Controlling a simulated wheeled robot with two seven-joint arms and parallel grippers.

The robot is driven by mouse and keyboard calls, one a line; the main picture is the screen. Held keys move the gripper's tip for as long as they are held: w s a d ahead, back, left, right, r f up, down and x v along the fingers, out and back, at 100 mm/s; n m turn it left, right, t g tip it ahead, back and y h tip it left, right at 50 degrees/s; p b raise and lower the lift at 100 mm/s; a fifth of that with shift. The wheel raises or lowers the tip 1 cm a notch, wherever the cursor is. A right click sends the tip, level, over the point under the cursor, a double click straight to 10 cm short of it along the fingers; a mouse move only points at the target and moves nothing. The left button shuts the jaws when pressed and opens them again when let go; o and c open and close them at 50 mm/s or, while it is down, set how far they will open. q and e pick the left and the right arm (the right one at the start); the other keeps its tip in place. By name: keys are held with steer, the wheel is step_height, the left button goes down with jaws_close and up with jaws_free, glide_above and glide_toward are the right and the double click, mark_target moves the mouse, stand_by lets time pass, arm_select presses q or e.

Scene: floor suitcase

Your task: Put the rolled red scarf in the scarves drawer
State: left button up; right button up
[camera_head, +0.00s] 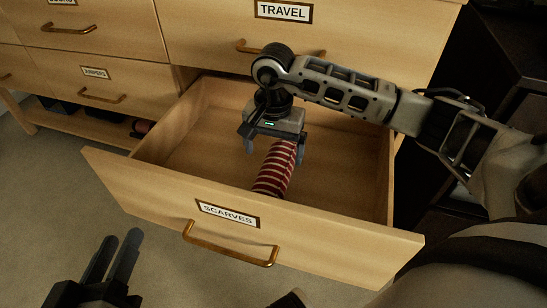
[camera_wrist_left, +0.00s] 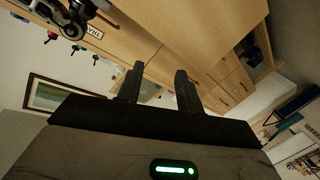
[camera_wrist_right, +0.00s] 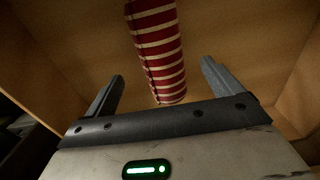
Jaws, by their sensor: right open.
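The rolled red scarf (camera_head: 275,172), with cream stripes, is inside the open scarves drawer (camera_head: 300,248), close behind its front panel. It also shows in the right wrist view (camera_wrist_right: 157,50), beyond the fingertips. I cannot tell whether it rests fully on the drawer floor. My right gripper (camera_head: 276,147) is open above the scarf's upper end, its fingers on either side and apart from it. My left gripper (camera_head: 117,250) is open and empty, low in front of the drawer to the left.
The travel drawer (camera_head: 350,35) above and the jumpers drawer (camera_head: 95,85) at left are shut. A low shelf (camera_head: 75,122) with dark items lies under them. The scarves drawer's brass handle (camera_head: 230,245) sticks out in front. Grey floor (camera_head: 50,200) is clear at the left.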

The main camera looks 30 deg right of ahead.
arm_select(q)
steer(key=shift+a+f, duration=0.1)
steer(key=shift+f, duration=0.05)
arm_select(e)
steer(key=shift+r, duration=1.2)
